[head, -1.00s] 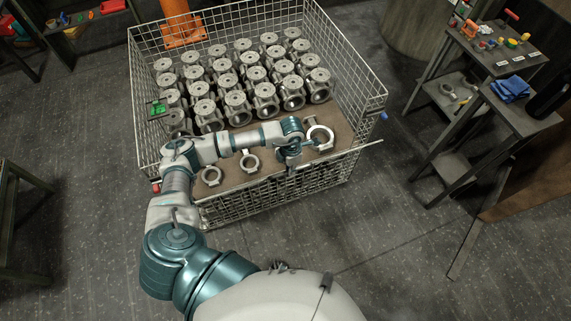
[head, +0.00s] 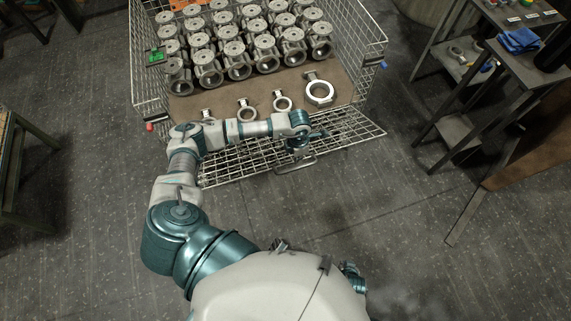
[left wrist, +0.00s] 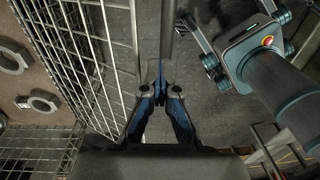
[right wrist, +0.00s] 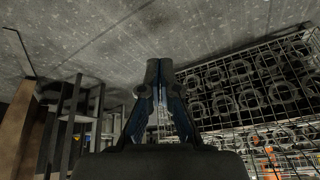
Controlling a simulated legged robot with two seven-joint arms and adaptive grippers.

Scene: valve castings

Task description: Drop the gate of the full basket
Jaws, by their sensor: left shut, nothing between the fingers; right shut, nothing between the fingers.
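The wire basket (head: 148,72) holds several rows of grey valve castings (head: 238,68). Its front mesh gate (head: 345,138) leans outward toward me, tilted down from the front edge, with a loop handle (head: 296,167) on it. My left gripper (head: 303,145) is over the gate near the handle, shut and empty. In the left wrist view my left gripper (left wrist: 160,92) has its fingertips by a grey bar (left wrist: 168,30), with the mesh to the left; contact is unclear. My right gripper (right wrist: 158,75) is shut and empty in its wrist view, apart from the basket side (right wrist: 250,88).
Several rings, one a large white ring (head: 319,93), lie on the basket's brown liner (head: 215,101). A dark stepped stand (head: 470,95) is at right. The floor in front is clear.

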